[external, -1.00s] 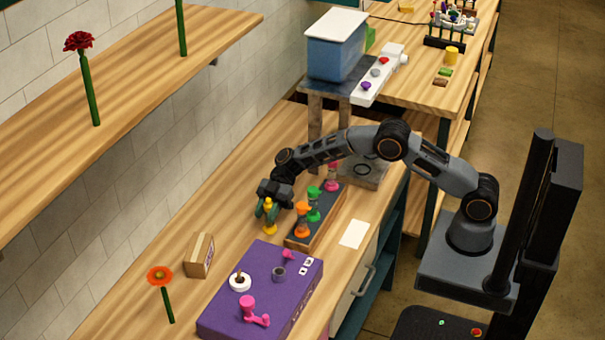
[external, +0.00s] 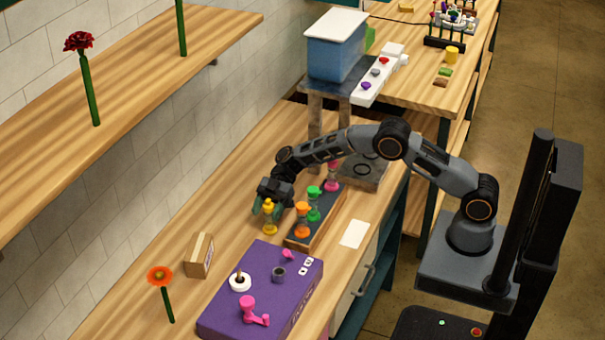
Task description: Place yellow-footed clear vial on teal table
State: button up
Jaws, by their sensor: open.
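The yellow-footed clear vial (external: 270,228) stands upright on the wooden top of the teal-framed table (external: 232,205), left of the dark vial rack. Its yellow foot and a yellow upper part show; its clear middle is small and hard to make out. My gripper (external: 269,210) points down over the vial. Its teal fingers are spread apart, one on each side of the vial's upper part. The gripper body is just above the vial's top. I cannot tell whether either finger touches it.
The dark rack (external: 298,243) holds orange, green and pink vials close to the right. A purple box (external: 225,317) with pink knobs is in front. A small cardboard box (external: 200,256) and an orange flower (external: 160,276) stand front left. Bare wood lies left of the vial.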

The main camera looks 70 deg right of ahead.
jog(key=b+v, duration=0.2)
jog(key=v, duration=0.9)
jog(key=shift+d+b, duration=0.3)
jog(key=shift+b, duration=0.05)
